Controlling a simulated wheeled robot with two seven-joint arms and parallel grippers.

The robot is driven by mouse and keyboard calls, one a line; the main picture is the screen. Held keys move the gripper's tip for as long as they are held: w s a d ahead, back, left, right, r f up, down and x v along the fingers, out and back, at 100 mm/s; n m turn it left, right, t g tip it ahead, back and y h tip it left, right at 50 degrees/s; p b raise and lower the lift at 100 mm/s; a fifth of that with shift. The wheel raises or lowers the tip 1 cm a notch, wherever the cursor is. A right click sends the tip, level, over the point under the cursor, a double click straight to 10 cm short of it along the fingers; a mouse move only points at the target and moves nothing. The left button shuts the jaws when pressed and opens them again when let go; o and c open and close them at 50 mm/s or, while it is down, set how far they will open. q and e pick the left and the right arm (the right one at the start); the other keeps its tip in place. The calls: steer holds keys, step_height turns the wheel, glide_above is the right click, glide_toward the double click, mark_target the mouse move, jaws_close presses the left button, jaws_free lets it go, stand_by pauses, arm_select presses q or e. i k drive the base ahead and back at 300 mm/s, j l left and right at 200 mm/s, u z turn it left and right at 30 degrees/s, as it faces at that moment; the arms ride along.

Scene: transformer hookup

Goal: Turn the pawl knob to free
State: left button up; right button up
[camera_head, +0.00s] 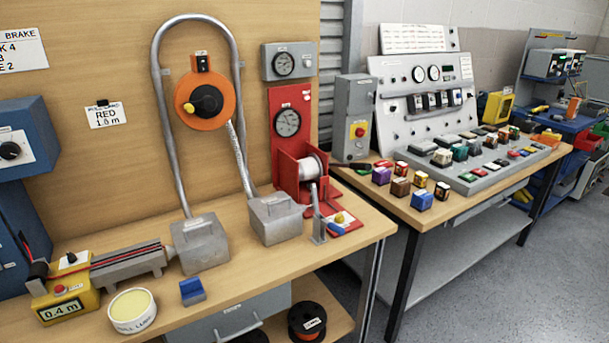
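A red winch or reel stand (277,130) with a round gauge stands on the wooden bench, holding a spool of pale line (311,166). On its red base plate to the right sits a small yellow knob (340,217). A grey post with a blue lever (328,222) stands just left of this knob. An orange disc (205,99) with a black knob hangs on the back board inside a bent metal tube. No label readable here names the pawl knob, so I cannot tell for sure which knob it is. Neither of my grippers is in view.
On the bench are grey boxes (200,247), a yellow length meter (62,302) reading 0.4 m, a round tub (132,311) and a blue block (192,291). A second table (433,208) with colored blocks and a control panel stands right. The bench's front right is clear.

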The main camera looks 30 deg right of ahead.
mark_target(340, 218)
steer(key=i+l+z, duration=0.1)
steer(key=l, duration=0.3)
steer(key=i+l, duration=0.1)
steer(key=l, duration=0.3)
steer(key=l+z, duration=0.15)
steer(key=l, duration=0.25)
steer(key=i, duration=0.05)
